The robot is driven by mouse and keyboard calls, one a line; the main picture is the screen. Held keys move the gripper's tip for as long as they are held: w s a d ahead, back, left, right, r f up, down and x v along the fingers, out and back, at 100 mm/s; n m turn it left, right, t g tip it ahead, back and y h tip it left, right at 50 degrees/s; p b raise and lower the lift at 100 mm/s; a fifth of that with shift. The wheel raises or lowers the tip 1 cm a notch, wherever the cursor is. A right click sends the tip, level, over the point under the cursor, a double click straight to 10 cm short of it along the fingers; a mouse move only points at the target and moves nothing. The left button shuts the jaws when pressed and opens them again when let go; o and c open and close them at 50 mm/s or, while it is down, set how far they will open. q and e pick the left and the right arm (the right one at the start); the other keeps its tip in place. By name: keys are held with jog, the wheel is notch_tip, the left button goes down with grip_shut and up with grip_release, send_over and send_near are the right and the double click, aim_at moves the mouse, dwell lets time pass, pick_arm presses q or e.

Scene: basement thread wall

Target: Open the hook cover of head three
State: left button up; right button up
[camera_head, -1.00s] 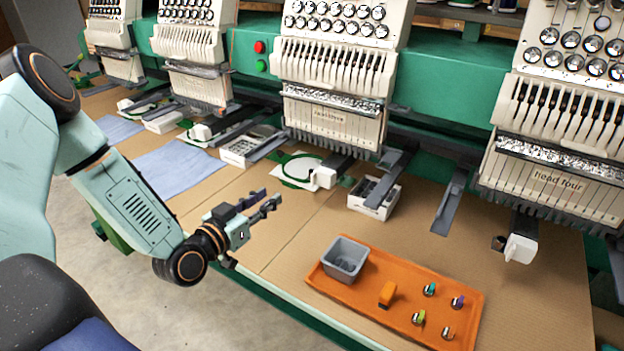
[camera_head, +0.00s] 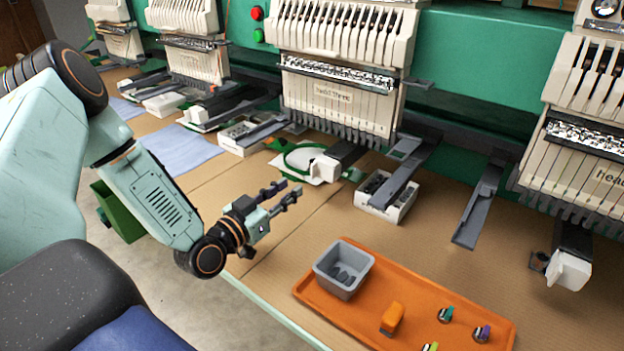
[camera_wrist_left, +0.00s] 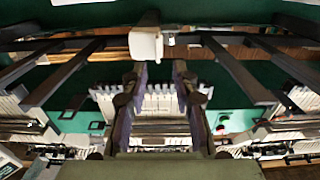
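Head three (camera_head: 335,95) is the labelled cream sewing head in the middle of the head view. Its hook cover (camera_head: 324,168) is a small white block at the end of a dark arm below the head, beside a green hoop (camera_head: 298,158). The cover looks closed. My left gripper (camera_head: 284,192) is in front and to the left of the cover, with its fingers apart and empty. In the left wrist view, a white block that looks like the cover (camera_wrist_left: 146,43) lies beyond the two spread fingertips (camera_wrist_left: 158,72). My right gripper is not in view.
An orange tray (camera_head: 362,312) with a grey bin (camera_head: 343,268), an orange block and small coloured-topped pieces lies front right. A white parts box (camera_head: 385,198) stands right of the hoop. Head four (camera_head: 590,140) is at right. Cardboard left of the tray is clear.

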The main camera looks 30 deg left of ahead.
aim_at(312, 171)
pick_arm(q)
jog(key=w+b, duration=0.1)
jog(key=w, duration=0.3)
jog(key=w+d+b, duration=0.1)
jog(key=w, duration=0.1)
jog(key=shift+w+r+b, duration=0.3)
jog(key=shift+w+r, duration=0.05)
jog(key=shift+w, duration=0.05)
jog(key=shift+w+a+f, duration=0.1)
jog(key=shift+w+f, duration=0.1)
jog(key=shift+w, duration=0.05)
jog(key=shift+c, duration=0.9)
jog(key=shift+s+r, duration=0.15)
jog(key=shift+s, duration=0.05)
grip_shut()
jog(key=shift+w, duration=0.1)
